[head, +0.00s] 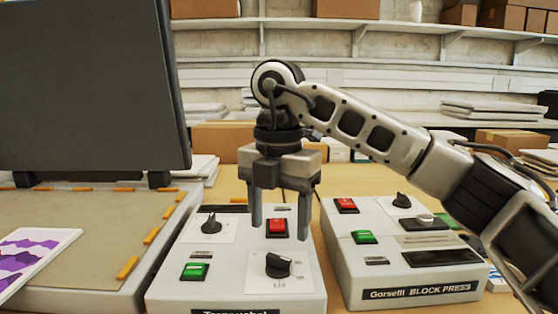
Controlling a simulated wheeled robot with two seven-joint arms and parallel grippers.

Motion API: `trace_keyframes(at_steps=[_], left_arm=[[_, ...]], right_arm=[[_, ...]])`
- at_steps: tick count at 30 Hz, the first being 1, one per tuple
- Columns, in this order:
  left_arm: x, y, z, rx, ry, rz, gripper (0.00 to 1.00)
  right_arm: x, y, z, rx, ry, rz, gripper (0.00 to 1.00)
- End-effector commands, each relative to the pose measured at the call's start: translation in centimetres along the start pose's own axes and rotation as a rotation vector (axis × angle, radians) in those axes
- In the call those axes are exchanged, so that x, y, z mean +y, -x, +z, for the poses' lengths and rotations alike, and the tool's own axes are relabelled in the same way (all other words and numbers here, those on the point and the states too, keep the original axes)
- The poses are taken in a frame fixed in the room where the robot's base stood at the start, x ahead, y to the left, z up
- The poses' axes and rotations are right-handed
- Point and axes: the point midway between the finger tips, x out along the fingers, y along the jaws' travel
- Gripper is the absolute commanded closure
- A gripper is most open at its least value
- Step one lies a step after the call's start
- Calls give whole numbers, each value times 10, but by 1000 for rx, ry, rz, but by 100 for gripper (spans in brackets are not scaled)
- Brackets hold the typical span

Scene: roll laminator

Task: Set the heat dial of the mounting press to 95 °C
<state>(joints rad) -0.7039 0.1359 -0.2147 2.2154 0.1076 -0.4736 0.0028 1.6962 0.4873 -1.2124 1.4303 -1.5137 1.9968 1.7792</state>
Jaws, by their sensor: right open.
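A light grey control box (170,290) stands at the front centre, its front label cut off by the lower picture edge. It carries a black dial (279,265) with a white scale plate at its lower right, and another black dial (211,222) at its upper left. My right gripper (280,224) points down, open and empty, above this box. Its fingers appear either side of a red switch (277,227), just behind the lower-right dial; no contact with the dial shows. My left gripper is not in view.
A second control box (345,270), labelled "BLOCK PRESS", stands at right with its own switches and dial (401,201). At left is a flat press bed (90,225) with a raised dark lid (80,85). A green switch (195,271) sits left of the lower dial.

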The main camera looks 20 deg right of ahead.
Motion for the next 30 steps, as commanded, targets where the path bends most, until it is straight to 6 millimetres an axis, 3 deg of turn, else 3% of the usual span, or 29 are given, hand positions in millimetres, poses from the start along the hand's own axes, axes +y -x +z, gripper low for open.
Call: trace_keyframes(at_steps=[1,6,12,18,30], left_arm=[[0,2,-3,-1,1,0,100],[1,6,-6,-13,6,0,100],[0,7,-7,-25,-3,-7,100],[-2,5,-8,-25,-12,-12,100],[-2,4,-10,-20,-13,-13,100]], right_arm=[[1,17,0,-4,-2,4,38],[0,59,0,-5,-3,4,38],[0,91,0,-4,-3,2,38],[0,102,0,-2,-3,1,38],[0,103,0,-1,-2,1,38]])
